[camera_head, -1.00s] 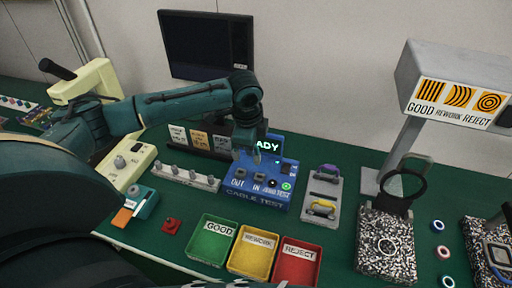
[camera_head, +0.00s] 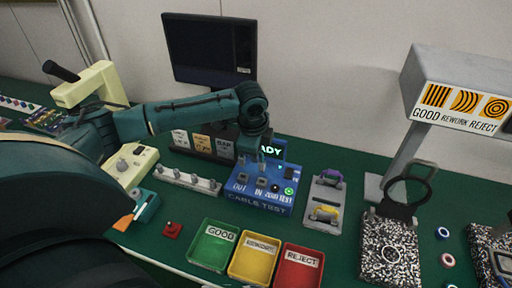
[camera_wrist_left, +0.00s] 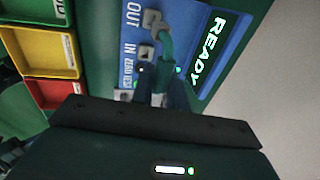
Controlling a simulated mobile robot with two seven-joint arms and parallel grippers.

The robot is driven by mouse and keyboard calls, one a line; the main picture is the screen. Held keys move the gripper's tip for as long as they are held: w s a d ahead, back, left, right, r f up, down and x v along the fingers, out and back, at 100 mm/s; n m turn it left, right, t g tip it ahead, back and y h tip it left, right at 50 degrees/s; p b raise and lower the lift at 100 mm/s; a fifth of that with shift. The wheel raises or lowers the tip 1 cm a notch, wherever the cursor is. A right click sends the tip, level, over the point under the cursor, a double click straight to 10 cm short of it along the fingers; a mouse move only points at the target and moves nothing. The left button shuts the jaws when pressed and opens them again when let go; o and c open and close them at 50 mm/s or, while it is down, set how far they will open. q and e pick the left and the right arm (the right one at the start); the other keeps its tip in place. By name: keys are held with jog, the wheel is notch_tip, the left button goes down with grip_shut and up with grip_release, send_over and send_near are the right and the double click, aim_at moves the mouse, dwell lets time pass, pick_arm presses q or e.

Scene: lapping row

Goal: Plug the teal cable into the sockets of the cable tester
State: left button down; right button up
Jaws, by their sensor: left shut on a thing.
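The blue cable tester (camera_head: 257,203) stands on the green bench with its READY screen lit. Its face carries OUT, IN, ZERO and TEST labels; the tester also shows in the wrist view (camera_wrist_left: 216,22). The teal cable (camera_wrist_left: 166,48) curves over the tester face. One grey plug (camera_wrist_left: 153,22) is at the OUT socket; I cannot tell how deep it sits. The cable's other end runs back towards my left gripper (camera_head: 262,158), which is shut on it just above the tester. The fingertips and the IN socket are partly hidden.
Green (camera_head: 194,253), yellow (camera_head: 235,272) and red (camera_head: 283,280) bins stand in front. A grey strip with several knobs (camera_head: 187,180) lies left. A monitor (camera_head: 208,48) stands behind.

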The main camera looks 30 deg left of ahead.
jog(key=shift+w, duration=0.15)
pick_arm(q)
notch_tip(320, 180, down, 4)
jog(key=shift+r+b, duration=0.25)
jog(key=shift+b, duration=0.15)
pick_arm(e)
jog(key=shift+s+a+f, duration=0.15)
jog(key=shift+s, duration=0.05)
pick_arm(q)
jog(key=shift+r, duration=0.1)
pick_arm(e)
jog(key=shift+r, duration=0.2)
pick_arm(q)
jog(key=shift+p, duration=0.6)
pick_arm(e)
jog(key=shift+r, duration=0.45)
jog(key=shift+w, duration=0.2)
pick_arm(q)
jog(key=shift+p, duration=0.3)
pick_arm(e)
jog(key=shift+r, duration=0.3)
jog(key=shift+s+f, duration=0.1)
jog(key=shift+s, duration=0.15)
